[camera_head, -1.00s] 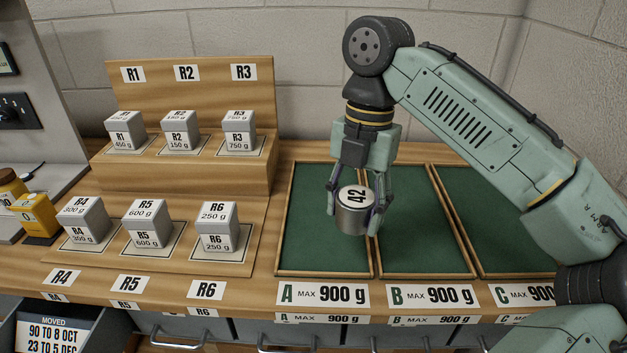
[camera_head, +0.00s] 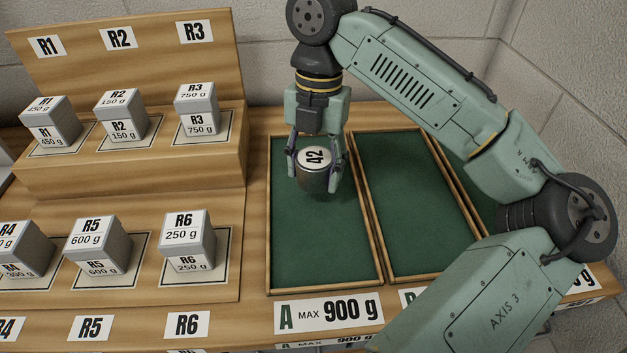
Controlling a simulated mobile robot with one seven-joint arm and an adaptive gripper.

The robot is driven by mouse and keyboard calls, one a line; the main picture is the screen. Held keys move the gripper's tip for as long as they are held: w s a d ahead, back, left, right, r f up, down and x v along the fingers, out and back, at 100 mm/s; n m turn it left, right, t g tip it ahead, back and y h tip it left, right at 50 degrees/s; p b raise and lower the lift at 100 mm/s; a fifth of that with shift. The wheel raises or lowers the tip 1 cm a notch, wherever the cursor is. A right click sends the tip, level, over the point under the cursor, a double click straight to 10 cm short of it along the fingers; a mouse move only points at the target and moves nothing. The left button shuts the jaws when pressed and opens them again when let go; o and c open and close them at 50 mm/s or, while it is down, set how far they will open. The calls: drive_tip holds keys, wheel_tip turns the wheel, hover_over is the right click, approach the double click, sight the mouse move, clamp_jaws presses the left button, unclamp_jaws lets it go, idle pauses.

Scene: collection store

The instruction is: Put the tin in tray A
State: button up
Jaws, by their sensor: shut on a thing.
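I cannot tell for certain whether the tin touches the tray floor. The label of tray A (camera_head: 328,312) reads max 900 g. Tray A holds nothing else that shows.
Tray B (camera_head: 410,190) lies right of tray A and looks empty; tray C (camera_head: 480,205) is mostly hidden behind my arm. At left, blocks R1 to R3 stand on a raised wooden step (camera_head: 130,178), and blocks such as R6 (camera_head: 188,240) stand below it.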

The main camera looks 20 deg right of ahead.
sight(314, 182)
drive_tip(key=shift+f, duration=1.9)
drive_tip(key=shift+f, duration=0.15)
drive_tip(key=o, duration=1.2)
drive_tip(key=shift+r, duration=0.2)
drive_tip(key=r, duration=0.8)
drive_tip(key=w+d+r, duration=0.1)
drive_tip(key=r, duration=0.3)
drive_tip(key=shift+f, duration=0.1)
